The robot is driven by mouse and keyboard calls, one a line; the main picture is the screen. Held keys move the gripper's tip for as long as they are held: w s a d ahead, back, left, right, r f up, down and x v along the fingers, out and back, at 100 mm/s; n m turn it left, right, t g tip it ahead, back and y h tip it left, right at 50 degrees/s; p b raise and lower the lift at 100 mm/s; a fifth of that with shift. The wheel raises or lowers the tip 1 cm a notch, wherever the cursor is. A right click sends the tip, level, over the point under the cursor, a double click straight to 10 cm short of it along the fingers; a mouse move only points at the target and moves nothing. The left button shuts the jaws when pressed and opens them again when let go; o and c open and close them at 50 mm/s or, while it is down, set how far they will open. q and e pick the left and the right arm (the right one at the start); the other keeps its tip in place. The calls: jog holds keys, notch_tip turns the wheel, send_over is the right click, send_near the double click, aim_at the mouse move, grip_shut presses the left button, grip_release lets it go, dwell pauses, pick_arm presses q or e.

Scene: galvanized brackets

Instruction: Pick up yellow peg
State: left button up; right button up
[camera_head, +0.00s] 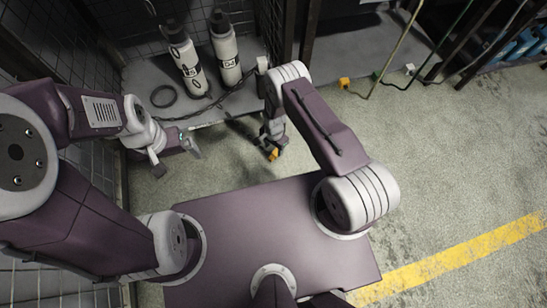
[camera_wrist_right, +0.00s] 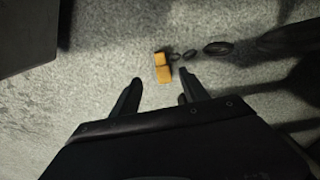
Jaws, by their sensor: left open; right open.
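The yellow peg (camera_head: 273,155), a small orange-yellow block, is on the concrete floor at the tips of my right gripper (camera_head: 268,143) in the head view. The right wrist view shows the peg (camera_wrist_right: 163,67) just past the fingertips, in line with the gap between them. My right gripper (camera_wrist_right: 160,80) is open, with nothing held between its fingers. My left gripper (camera_head: 176,156) is open and empty, well to the left of the peg. The gripper partly covers the peg in the head view.
Two white bottles with dark tops (camera_head: 229,62) stand on a grey base by the mesh cage at the back. Another orange block (camera_head: 344,83) lies further back right. Dark rounded shapes (camera_wrist_right: 217,47) lie beside the peg. Open floor lies to the right.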

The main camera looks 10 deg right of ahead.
aim_at(274, 155)
notch_tip(274, 155, down, 3)
jog(key=shift+f+b, duration=0.2)
jog(key=shift+b, duration=0.7)
jog(key=shift+r, duration=0.1)
jog(key=f+b, duration=0.4)
jog(key=f, duration=0.1)
jog(key=shift+w+f+b, duration=0.2)
jog(key=shift+w+b, duration=0.05)
jog(key=shift+b, duration=0.15)
jog(key=shift+r, duration=0.2)
pick_arm(q)
notch_tip(274, 155, down, 7)
pick_arm(e)
grip_shut()
